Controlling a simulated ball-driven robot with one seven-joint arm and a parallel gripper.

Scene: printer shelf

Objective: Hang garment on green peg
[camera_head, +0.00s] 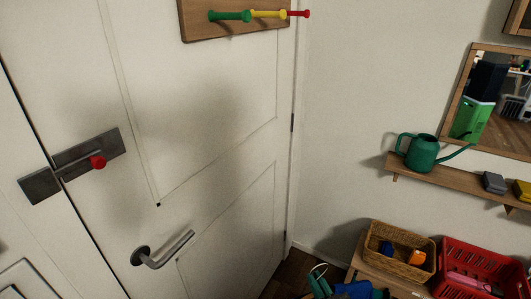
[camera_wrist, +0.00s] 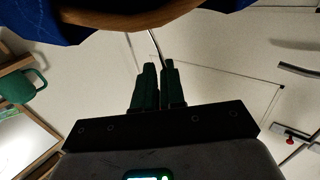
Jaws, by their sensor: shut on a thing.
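The green peg (camera_head: 230,16) sticks out from a wooden board on the white door, at the top of the head view. A yellow peg (camera_head: 268,14) and a red peg (camera_head: 299,13) are beside it. The garment is blue (camera_head: 356,290) and shows at the bottom edge of the head view. In the wrist view, the blue garment (camera_wrist: 42,27) hangs on a brown wooden hanger (camera_wrist: 120,20) with a thin metal hook (camera_wrist: 154,45). My gripper (camera_wrist: 158,68) is shut on the hanger's hook. It is far below the pegs. Most of the garment is out of view.
The door has a metal handle (camera_head: 162,250) and a latch with a red knob (camera_head: 97,161). On the right are a shelf with a green watering can (camera_head: 420,153), a mirror, a wicker basket (camera_head: 380,255) and a red crate (camera_head: 452,254). The space before the pegs looks clear.

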